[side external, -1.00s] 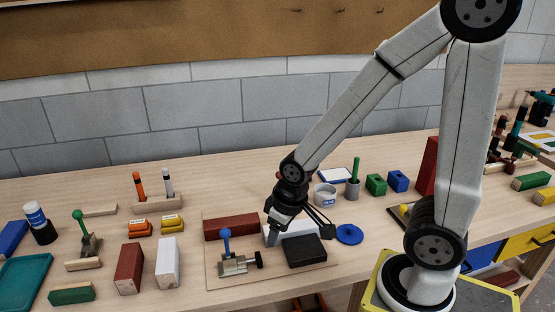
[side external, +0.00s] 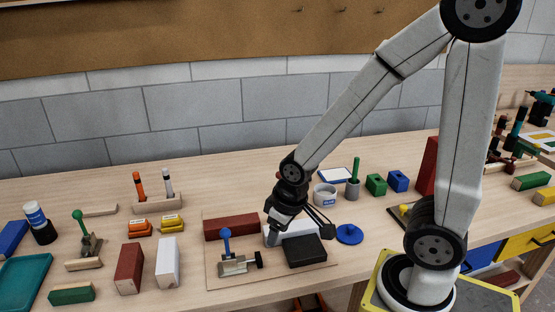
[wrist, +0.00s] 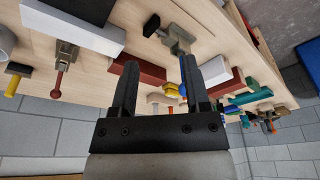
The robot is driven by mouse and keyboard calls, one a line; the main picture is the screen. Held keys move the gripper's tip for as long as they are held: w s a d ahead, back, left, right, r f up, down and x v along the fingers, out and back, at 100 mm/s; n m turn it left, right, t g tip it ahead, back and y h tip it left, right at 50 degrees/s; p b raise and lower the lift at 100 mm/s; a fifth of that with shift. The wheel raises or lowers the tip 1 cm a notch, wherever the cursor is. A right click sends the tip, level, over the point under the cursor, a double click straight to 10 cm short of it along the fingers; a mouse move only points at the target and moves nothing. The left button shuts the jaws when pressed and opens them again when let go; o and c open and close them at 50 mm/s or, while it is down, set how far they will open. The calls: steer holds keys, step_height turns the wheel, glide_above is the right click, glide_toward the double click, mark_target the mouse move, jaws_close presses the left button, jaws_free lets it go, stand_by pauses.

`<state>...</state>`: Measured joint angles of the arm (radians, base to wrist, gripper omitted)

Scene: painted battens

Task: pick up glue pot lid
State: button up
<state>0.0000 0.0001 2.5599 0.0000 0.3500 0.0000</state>
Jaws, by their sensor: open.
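The glue pot lid, a blue disc with a raised knob (side external: 349,234), lies on the bench right of the black block. The white glue pot (side external: 325,195) with a label stands behind it. My gripper (side external: 323,224) is just left of the lid and apart from it, above the work board. In the wrist view my gripper (wrist: 160,65) has its two fingers wide apart with nothing held between them. I cannot make out the lid in the wrist view.
A black block (side external: 305,251), a white batten (side external: 298,229) and a blue-handled clamp (side external: 237,263) sit on the board (side external: 215,279) below my gripper. Bare bench lies right of the lid.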

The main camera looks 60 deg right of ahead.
steer(key=shift+o, duration=0.9)
steer(key=m+g+y, duration=0.1)
steer(key=m+g, duration=0.1)
steer(key=m, duration=2.2)
glide_above(351, 226)
step_height(351, 226, down, 6)
steer(key=shift+r, duration=0.15)
steer(key=shift+s+d+m, duration=0.35)
steer(key=shift+s+m, duration=0.05)
steer(key=shift+f, duration=0.2)
